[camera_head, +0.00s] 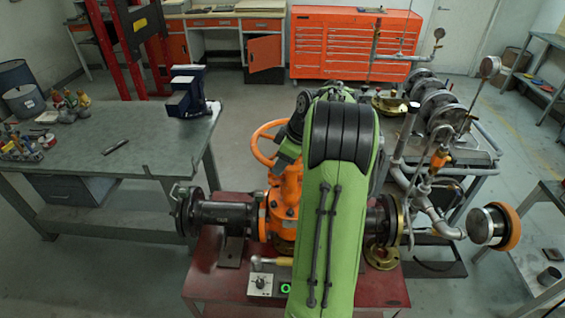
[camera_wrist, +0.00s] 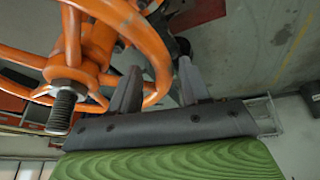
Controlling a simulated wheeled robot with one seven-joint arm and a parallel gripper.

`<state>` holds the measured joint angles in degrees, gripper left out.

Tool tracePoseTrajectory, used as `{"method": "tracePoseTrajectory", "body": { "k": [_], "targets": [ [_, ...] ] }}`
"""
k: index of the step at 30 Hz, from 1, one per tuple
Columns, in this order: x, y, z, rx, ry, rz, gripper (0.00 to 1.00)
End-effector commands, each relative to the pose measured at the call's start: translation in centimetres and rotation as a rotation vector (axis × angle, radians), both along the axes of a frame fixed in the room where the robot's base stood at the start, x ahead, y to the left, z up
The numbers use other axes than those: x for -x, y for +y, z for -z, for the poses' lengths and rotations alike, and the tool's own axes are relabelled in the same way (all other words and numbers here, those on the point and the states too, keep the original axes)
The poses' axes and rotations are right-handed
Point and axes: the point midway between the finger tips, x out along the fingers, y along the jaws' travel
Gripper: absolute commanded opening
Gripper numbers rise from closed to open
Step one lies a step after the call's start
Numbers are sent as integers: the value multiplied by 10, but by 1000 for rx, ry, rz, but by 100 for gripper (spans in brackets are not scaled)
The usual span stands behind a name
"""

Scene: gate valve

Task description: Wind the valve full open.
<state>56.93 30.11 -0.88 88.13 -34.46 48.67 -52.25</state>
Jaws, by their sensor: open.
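The orange handwheel (camera_head: 262,150) sits on top of the orange gate valve (camera_head: 284,195), left of my green arm in the head view. In the wrist view the handwheel (camera_wrist: 150,45) fills the upper left, with its spokes, hub and threaded stem (camera_wrist: 62,108) showing. My gripper (camera_wrist: 158,78) is open at the wheel's rim. One finger is on the hub side and the other outside, with the rim appearing to pass between them. I cannot tell whether either finger touches it.
The valve is in a dark pipe (camera_head: 222,214) above a red stand (camera_head: 205,275). A control box (camera_head: 262,284) with a green button is at the front. A workbench (camera_head: 100,150) with a vise stands left. Pipework with a gauge (camera_head: 489,66) stands right.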

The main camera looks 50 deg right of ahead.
Motion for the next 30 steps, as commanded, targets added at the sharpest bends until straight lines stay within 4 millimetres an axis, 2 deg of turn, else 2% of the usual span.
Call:
{"method": "tracePoseTrajectory", "body": {
  "k": [6, 15, 30],
  "targets": [
    [0, 0, 0, 0, 0, 0, 45],
    [0, 0, -1, 0, 0, 1, 0],
    [4, -2, -1, -1, 2, -30, 0]
  ]
}}
